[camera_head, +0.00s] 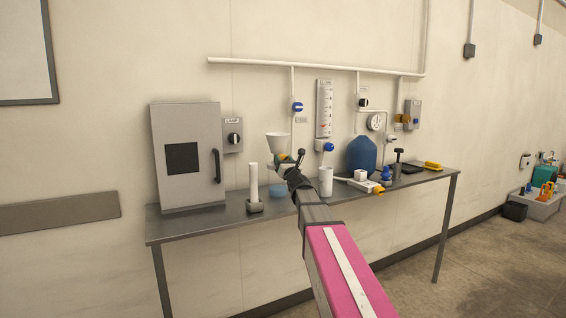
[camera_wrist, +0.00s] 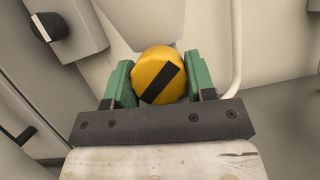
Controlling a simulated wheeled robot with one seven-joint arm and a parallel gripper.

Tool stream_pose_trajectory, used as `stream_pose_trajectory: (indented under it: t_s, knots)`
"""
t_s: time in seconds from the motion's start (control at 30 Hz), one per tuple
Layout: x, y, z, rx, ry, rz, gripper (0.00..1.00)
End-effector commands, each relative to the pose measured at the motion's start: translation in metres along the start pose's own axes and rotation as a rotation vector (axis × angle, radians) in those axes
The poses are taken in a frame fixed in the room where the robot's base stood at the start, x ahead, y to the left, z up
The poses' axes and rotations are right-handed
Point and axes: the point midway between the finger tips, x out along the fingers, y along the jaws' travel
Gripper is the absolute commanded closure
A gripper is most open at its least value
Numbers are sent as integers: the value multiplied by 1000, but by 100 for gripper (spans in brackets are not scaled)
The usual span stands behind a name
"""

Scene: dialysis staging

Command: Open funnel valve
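The white funnel (camera_head: 277,142) is on the wall side above the steel bench in the head view, left of centre. The valve's round yellow knob (camera_wrist: 160,76) has a black bar lying diagonally, lower left to upper right, in the wrist view. My gripper's green fingers (camera_wrist: 160,84) stand on both sides of the knob and appear to touch it. In the head view my gripper (camera_head: 285,160) is just below the funnel, and the wrist hides most of the valve there.
A grey cabinet (camera_head: 186,157) and a lamp switch box (camera_head: 232,135) stand left of the funnel. A white cylinder (camera_head: 254,182) in a dark holder, a blue bowl (camera_head: 279,189) and a white cup (camera_head: 326,181) are on the bench (camera_head: 195,227).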

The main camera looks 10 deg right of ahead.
Motion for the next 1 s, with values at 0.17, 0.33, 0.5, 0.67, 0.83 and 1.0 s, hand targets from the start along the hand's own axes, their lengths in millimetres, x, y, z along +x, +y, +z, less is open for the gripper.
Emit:
stream_pose_trajectory:
  t_s: [0.17,0.33,0.5,0.67,0.83,1.0]
  knots:
    - [0,0,0,-21,0,8,73]
    - [0,-2,0,-153,0,62,73]
    - [0,-1,0,-239,0,100,73]
    - [0,-1,0,-245,0,102,73]
    - [0,-1,0,-244,0,102,33]
    - [0,-1,0,-243,0,101,24]
